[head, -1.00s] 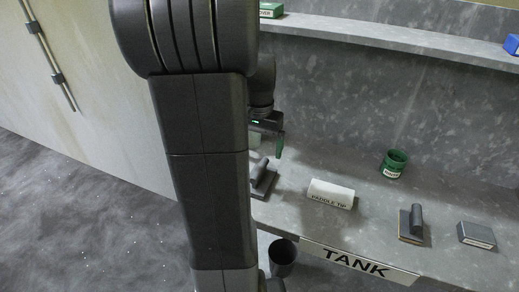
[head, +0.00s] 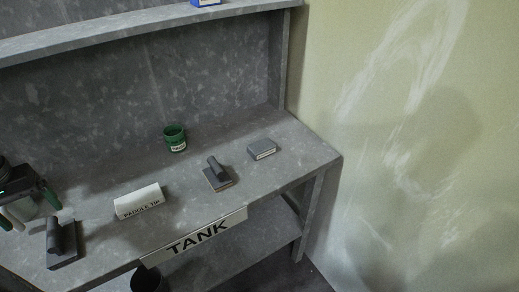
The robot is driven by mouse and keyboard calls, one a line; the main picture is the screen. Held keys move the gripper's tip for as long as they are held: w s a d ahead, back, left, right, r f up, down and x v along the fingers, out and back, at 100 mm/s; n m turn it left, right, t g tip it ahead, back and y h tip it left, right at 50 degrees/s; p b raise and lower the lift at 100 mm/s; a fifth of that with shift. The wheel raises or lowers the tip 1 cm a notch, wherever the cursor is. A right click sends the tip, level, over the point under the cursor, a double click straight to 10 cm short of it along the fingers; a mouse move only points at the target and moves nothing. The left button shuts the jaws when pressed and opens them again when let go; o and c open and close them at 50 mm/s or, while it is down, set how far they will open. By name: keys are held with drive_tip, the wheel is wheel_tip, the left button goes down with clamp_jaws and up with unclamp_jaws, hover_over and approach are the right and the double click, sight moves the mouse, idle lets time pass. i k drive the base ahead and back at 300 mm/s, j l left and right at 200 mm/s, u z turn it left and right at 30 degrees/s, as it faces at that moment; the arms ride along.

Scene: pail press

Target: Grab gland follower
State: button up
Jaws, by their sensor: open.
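No thing in view carries a label I can read as gland follower, so I cannot tell which one it is. My gripper (head: 35,213) is at the left edge of the head view, over the left part of the bench, with its green-tipped fingers apart. A pale object (head: 31,208) shows behind or between the fingers; I cannot tell whether they touch it. A dark handled block (head: 62,245) lies just right of and below the gripper. A green labelled cup (head: 175,139), a second handled block (head: 218,176) and a grey labelled box (head: 262,149) stand further right.
A white block marked PADDLE TIP (head: 139,201) stands on the bench (head: 190,205). A TANK sign (head: 197,238) hangs on its front edge, with a dark bin (head: 147,279) below. A shelf (head: 120,29) runs above, with a blue box (head: 206,2). A wall closes the right side.

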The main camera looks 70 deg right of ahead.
sight(261, 148)
drive_tip(key=k+l+z, duration=0.15)
drive_tip(key=l, duration=0.15)
drive_tip(key=k+l+z, duration=0.2)
drive_tip(key=l, duration=0.15)
drive_tip(key=k+l+z, duration=0.15)
drive_tip(key=l, duration=0.15)
drive_tip(key=l+z, duration=0.2)
drive_tip(key=l, duration=0.15)
